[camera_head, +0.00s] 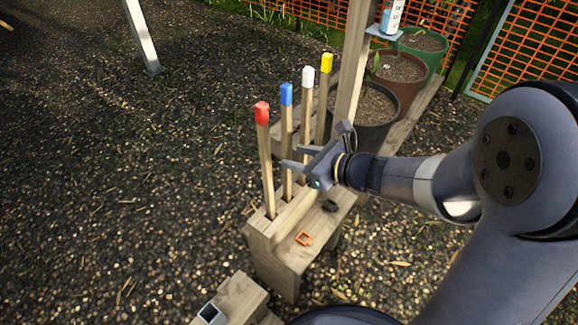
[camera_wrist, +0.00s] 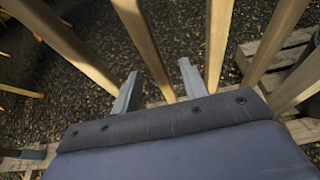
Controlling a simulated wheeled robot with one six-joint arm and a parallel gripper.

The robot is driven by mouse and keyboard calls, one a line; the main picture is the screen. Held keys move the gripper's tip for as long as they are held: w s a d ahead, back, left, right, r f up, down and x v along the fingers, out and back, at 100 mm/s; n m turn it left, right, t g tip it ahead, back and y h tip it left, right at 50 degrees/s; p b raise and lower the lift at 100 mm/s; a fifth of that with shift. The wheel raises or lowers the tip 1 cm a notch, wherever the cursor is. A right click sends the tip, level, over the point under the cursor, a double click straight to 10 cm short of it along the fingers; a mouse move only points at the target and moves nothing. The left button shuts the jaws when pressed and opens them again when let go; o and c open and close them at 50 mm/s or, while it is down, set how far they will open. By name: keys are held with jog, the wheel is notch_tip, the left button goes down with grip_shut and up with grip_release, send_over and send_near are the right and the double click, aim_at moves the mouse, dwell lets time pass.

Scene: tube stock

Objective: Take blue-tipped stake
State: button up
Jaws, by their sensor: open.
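The blue-tipped stake (camera_head: 287,120) stands upright in a wooden block (camera_head: 292,262), between a red-tipped stake (camera_head: 264,150) and a white-tipped stake (camera_head: 306,115). A yellow-tipped stake (camera_head: 323,95) is the farthest. My gripper (camera_head: 291,157) is open and reaches in from the right, level with the middle of the blue-tipped stake. In the wrist view the second shaft from the left, seemingly the blue-tipped stake (camera_wrist: 146,42), runs between the open fingers (camera_wrist: 158,86), with gaps at the sides. The coloured tips are out of the wrist view.
Neighbouring shafts stand close on both sides. A wooden post (camera_head: 352,65) and several plant pots (camera_head: 376,122) are behind. A small orange square piece (camera_head: 303,239) lies on the block. The gravel ground (camera_head: 120,190) at left is open.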

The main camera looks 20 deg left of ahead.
jog(key=x, duration=0.2)
jog(key=b+x, duration=0.1)
jog(key=x, duration=0.2)
jog(key=shift+a+r+b, duration=0.15)
jog(key=shift+a+b, duration=0.15)
jog(key=shift+a, duration=0.05)
jog(key=shift+c, duration=0.4)
grip_shut()
